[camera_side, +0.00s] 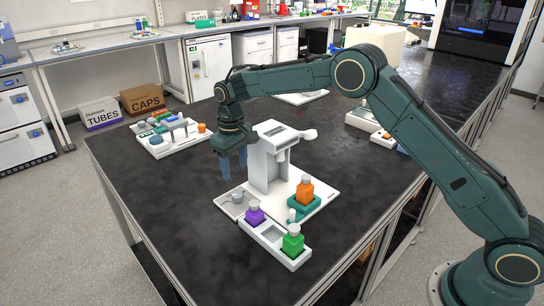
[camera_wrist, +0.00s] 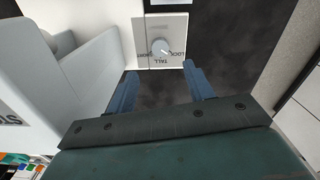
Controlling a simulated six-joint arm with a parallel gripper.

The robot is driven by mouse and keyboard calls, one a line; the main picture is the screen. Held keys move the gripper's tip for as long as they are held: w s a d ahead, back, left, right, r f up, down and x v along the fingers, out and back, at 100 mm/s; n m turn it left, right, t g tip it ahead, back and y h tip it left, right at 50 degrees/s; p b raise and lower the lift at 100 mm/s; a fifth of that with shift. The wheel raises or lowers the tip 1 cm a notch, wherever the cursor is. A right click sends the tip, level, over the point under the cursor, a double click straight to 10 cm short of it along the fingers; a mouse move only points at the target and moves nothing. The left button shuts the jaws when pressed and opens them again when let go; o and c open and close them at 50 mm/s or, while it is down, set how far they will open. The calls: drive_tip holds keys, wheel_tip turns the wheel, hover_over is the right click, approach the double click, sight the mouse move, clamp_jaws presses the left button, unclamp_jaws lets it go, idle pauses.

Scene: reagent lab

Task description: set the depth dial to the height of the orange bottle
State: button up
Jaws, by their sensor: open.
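The orange bottle (camera_side: 305,190) stands upright on a teal square stand on the white base plate, in front of the white press-like device (camera_side: 270,155). The depth dial (camera_wrist: 161,46) is a round knob on a light panel at the top centre of the wrist view. Words around it read upside down, among them "TALL" and "LOCK". The knob's exact setting is too small to read surely. My gripper (camera_side: 233,165) hangs left of the device, pointing down. In the wrist view its blue fingers (camera_wrist: 157,85) are apart and empty, just below the dial panel, not touching it.
A purple bottle (camera_side: 254,214) and a green bottle (camera_side: 292,240) stand in a white rack (camera_side: 262,243) at the front. A white tray (camera_side: 170,144) with small items lies at the left. The dark table is clear between that tray and the front rack.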

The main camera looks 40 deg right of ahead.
sight(237, 194)
wheel_tip(237, 194, down, 10)
drive_tip(key=shift+r, duration=0.25)
idle(0.4)
drive_tip(key=c, duration=1)
